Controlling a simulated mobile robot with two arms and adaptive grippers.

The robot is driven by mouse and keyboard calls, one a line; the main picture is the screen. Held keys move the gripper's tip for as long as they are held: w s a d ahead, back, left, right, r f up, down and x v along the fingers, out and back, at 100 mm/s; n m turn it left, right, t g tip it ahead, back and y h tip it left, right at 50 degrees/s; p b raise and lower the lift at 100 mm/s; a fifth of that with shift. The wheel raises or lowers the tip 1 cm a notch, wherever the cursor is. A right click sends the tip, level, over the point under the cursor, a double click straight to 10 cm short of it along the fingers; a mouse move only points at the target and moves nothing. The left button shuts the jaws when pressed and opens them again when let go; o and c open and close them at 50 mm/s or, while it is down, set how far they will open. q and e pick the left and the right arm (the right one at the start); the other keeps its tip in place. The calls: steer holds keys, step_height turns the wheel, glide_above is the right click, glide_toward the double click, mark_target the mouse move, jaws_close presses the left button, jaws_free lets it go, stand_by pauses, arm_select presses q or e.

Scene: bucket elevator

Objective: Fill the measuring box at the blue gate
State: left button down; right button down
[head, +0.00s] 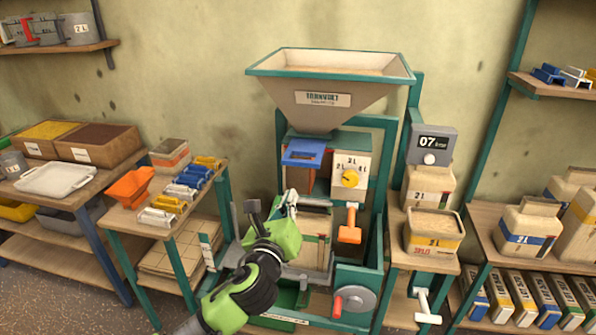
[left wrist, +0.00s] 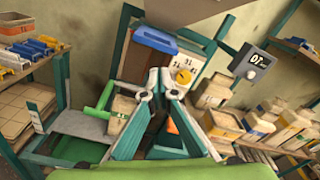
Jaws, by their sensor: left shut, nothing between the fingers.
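The blue gate (head: 303,152) sits under the large hopper (head: 332,98), beside a panel with a yellow dial (head: 350,178). It also shows as a blue plate in the left wrist view (left wrist: 155,40). A beige box (head: 316,224), which looks like the measuring box, stands in the frame below the gate, partly hidden by my left gripper. I cannot tell its contents. My left gripper (head: 291,200) is shut and empty, in front of the frame and below the gate. Its closed fingers show in the left wrist view (left wrist: 157,78). My right gripper is out of view.
An orange handle (head: 350,226) and a crank wheel (head: 354,299) are on the machine's right. A side table with an orange scoop (head: 130,188) and coloured blocks stands left. A display reading 07 (head: 433,146) and labelled containers (head: 432,231) stand right.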

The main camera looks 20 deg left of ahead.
arm_select(q)
steer(key=m, duration=0.5)
steer(key=p, duration=0.3)
glide_toward(300, 164)
steer(key=x, duration=0.6)
steer(key=shift+w+a+f, duration=0.1)
steer(key=shift+w+f, duration=0.25)
steer(key=shift+w, duration=0.15)
steer(key=x, duration=0.5)
steer(key=shift+w+a+r+b, duration=0.1)
steer(key=shift+w+b, duration=0.1)
steer(key=shift+b, duration=0.2)
steer(key=shift+r, duration=0.2)
